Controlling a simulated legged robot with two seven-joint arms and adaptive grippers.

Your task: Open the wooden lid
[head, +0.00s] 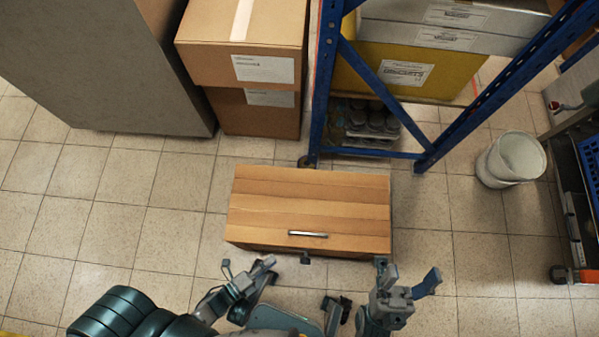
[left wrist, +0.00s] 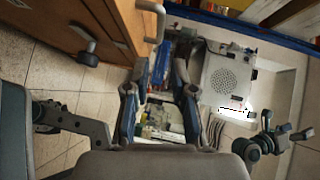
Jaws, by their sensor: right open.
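The wooden lid (head: 310,198) lies shut on a low wooden chest with a plank top. A metal bar handle (head: 308,234) sits near its front edge; the handle also shows in the left wrist view (left wrist: 153,22). A dark latch knob (head: 305,259) is on the chest's front face and shows large in the left wrist view (left wrist: 87,55). My left gripper (head: 249,268) is open and empty, just in front of the chest's front left part. My right gripper (head: 408,272) is open and empty, in front of the chest's right corner. Neither touches the lid.
Cardboard boxes (head: 248,50) and a grey cabinet (head: 100,60) stand behind to the left. A blue shelf rack (head: 322,80) stands close behind the chest. A white bucket (head: 512,158) is at the right. Tiled floor (head: 110,220) is clear left of the chest.

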